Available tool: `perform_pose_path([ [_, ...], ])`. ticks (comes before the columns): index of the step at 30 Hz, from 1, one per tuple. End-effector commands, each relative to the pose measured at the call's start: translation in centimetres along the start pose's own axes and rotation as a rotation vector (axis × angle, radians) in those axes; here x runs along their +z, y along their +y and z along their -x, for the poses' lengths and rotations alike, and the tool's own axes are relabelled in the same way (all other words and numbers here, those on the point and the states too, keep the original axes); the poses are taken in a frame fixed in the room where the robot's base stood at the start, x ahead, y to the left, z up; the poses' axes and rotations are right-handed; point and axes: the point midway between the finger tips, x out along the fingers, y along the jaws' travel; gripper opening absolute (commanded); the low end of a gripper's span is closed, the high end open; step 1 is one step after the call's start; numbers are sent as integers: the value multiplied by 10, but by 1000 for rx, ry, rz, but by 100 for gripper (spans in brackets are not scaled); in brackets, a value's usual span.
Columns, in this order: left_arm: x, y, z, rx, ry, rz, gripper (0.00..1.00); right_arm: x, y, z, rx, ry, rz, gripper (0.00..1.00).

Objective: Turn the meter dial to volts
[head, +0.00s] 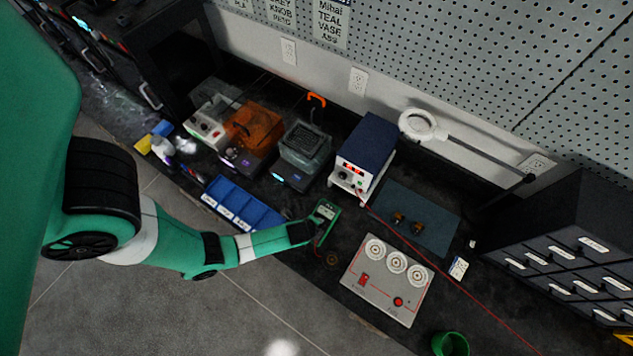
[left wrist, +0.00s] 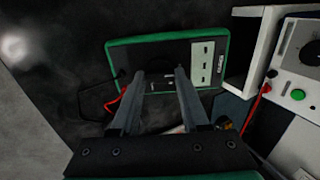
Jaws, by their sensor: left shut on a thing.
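The meter (head: 327,209) is a green-edged handheld unit with a dark face, lying on the dark bench. It also shows in the left wrist view (left wrist: 118,43), with a light panel at its right end. My left gripper (left wrist: 161,73) is over the meter's face, its two fingers on either side of the dark round dial (left wrist: 160,62). It is shut on the dial, which the fingertips partly hide. The dial's pointer and markings are too dark to read. In the head view my left gripper (head: 315,237) reaches in from the left. My right gripper is not in view.
A blue bin tray (head: 243,206) lies left of the meter. A power supply (head: 364,158) stands behind it, with a red lead (head: 440,270) running across the bench. A grey panel with three round dials (head: 386,282) lies to the right, and a green cup (head: 450,343) beyond it.

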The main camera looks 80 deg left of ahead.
Motion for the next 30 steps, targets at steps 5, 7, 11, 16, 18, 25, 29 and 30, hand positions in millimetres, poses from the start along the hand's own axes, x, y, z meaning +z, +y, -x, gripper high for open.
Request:
perform_pose_path([
  [5,0,0,1,1,-1,-45,0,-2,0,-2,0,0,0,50],
  [7,0,0,1,1,-1,-77,0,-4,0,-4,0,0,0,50],
  [11,0,0,2,2,-1,-157,0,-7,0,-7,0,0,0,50],
  [16,0,0,2,2,-1,-299,0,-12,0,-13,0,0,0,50],
  [18,0,0,2,2,0,-365,0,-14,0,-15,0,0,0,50],
  [25,1,1,2,2,-1,-584,0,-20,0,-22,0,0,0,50],
  [29,1,2,2,3,0,-702,0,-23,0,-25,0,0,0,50],
  [30,1,2,2,2,-1,-736,0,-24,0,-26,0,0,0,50],
])
